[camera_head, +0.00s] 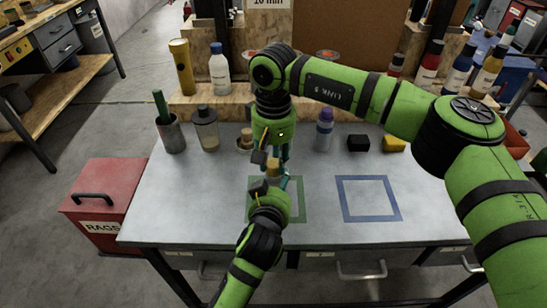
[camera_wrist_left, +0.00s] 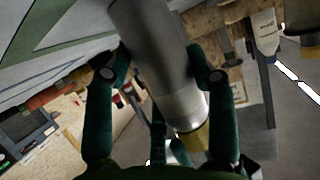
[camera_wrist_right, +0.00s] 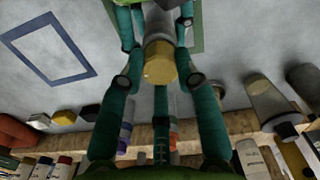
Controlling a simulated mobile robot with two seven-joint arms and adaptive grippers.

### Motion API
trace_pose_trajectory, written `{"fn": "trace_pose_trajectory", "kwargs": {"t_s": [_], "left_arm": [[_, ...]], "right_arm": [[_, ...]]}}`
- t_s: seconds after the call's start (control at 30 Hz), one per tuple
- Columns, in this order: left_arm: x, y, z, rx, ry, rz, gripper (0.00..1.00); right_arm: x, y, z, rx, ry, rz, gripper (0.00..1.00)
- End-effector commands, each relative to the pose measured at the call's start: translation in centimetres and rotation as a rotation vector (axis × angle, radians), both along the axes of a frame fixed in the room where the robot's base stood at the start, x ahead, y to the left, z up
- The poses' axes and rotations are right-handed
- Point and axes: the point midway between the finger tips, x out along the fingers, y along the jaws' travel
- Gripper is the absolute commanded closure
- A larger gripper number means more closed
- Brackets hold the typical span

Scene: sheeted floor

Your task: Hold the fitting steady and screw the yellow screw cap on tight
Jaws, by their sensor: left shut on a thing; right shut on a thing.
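The fitting is a smooth grey cylinder (camera_wrist_left: 150,45), held across the fingers of my left gripper (camera_wrist_left: 160,68) in the left wrist view. The yellow screw cap (camera_wrist_left: 193,140) sits at its end, in line with it; the cap (camera_wrist_right: 159,63) also shows in the right wrist view, with the fitting (camera_wrist_right: 158,25) beyond it. My right gripper (camera_wrist_right: 160,70) is shut on the cap from above. In the head view both grippers meet over the green square outline (camera_head: 299,200) and largely hide the fitting. I cannot tell how far the cap is seated.
On the table, a blue square outline (camera_head: 369,198) is empty. Behind stand a cup (camera_head: 171,135), a grey bottle (camera_head: 206,130), a purple-capped bottle (camera_head: 324,132), a black block (camera_head: 358,143) and a yellow block (camera_head: 394,145). A red rags bin (camera_head: 100,205) stands left of the table.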

Motion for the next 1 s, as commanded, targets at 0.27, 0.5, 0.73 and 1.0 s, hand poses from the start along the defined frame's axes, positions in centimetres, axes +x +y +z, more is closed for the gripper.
{"fn": "trace_pose_trajectory", "kwargs": {"t_s": [0.27,0.5,0.73,1.0], "left_arm": [[-0.10,0.03,-0.32,0.003,0.008,0.001,0.86],[-0.10,0.03,-0.32,0.003,0.008,0.001,0.86],[-0.09,0.03,-0.31,0.002,0.007,0.001,0.86],[-0.09,0.02,-0.30,0.002,0.007,0.001,0.86]], "right_arm": [[-0.02,-0.02,-0.07,-0.002,0.000,-0.334,1.00],[-0.03,-0.02,-0.08,-0.004,-0.002,-0.703,1.00],[-0.03,-0.02,-0.08,-0.005,-0.003,-1.058,1.00],[-0.02,-0.01,-0.06,-0.007,-0.005,-1.474,1.00]]}}
